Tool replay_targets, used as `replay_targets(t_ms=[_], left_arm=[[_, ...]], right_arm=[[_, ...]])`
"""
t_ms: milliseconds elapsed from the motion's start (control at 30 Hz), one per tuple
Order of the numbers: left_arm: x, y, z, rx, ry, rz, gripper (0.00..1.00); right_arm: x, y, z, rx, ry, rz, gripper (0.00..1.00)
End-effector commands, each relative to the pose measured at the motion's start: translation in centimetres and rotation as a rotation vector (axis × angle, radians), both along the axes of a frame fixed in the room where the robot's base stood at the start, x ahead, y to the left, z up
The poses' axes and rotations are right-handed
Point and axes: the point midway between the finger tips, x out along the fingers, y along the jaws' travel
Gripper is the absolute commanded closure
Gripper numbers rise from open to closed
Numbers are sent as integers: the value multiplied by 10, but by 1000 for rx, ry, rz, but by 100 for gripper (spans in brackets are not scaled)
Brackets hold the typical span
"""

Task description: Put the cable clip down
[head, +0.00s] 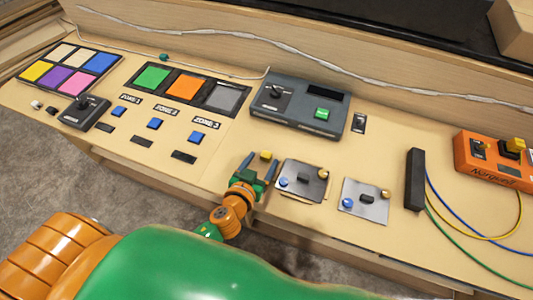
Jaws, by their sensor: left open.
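A small yellow block (266,155), which may be the cable clip, is on the tan console top, just beyond and between the fingertips of my left gripper. My left gripper (258,166) is open, with its two dark fingers spread and pointing away over the console's front part. Nothing shows clamped between the fingers. I cannot tell whether a finger touches the yellow block. A small teal piece (164,57) sits on the white cable at the back left. My right gripper is out of view.
Metal plates (302,180) with knobs lie right of my gripper, and a grey control box (300,105) stands behind it. A black strip with cables (414,180) and an orange box (495,158) are at right. Blue buttons (154,124) are at left.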

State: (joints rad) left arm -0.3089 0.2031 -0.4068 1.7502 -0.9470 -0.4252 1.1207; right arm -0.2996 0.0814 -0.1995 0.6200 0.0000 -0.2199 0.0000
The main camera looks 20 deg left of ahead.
Motion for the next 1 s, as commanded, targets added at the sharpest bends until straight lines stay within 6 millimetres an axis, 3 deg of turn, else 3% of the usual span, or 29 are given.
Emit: replay_targets(t_ms=[133,367,633,867,1000], left_arm=[[21,-1,-7,3,-1,-1,28],[22,-1,-8,2,0,-2,28],[22,-1,-8,3,-1,-2,100],[22,-1,-8,3,-1,-2,100],[23,-1,15,3,-5,-2,100]], right_arm=[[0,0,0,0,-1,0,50],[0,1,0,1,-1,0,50],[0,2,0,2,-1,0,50],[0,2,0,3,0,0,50],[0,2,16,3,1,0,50]])
